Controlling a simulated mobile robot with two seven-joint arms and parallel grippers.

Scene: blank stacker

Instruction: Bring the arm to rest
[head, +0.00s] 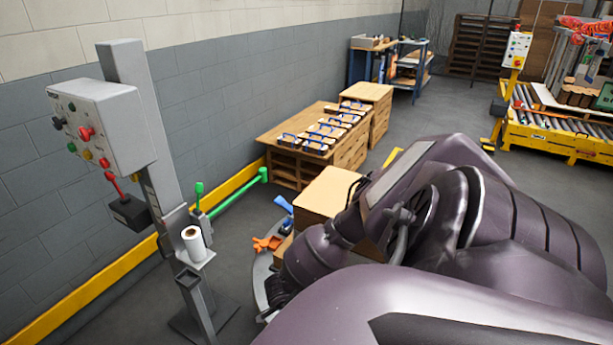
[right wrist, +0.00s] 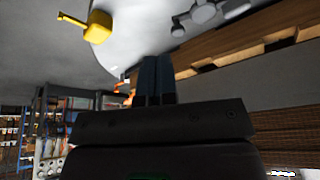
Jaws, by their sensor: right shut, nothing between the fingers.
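My right arm (head: 480,240) fills the lower right of the head view, folded close to the camera. It hides part of the floor and whatever is behind it. In the right wrist view my right gripper (right wrist: 154,82) shows its two dark blue fingers side by side, shut with nothing between them. My left gripper is in neither view.
A grey control post (head: 150,150) with a button box stands at the left. Cardboard boxes (head: 328,192) are beside my arm. A wooden bench (head: 285,153) with blue-handled items is behind. A yellow roller conveyor (head: 555,140) is at the far right. Open floor (head: 420,125) lies between.

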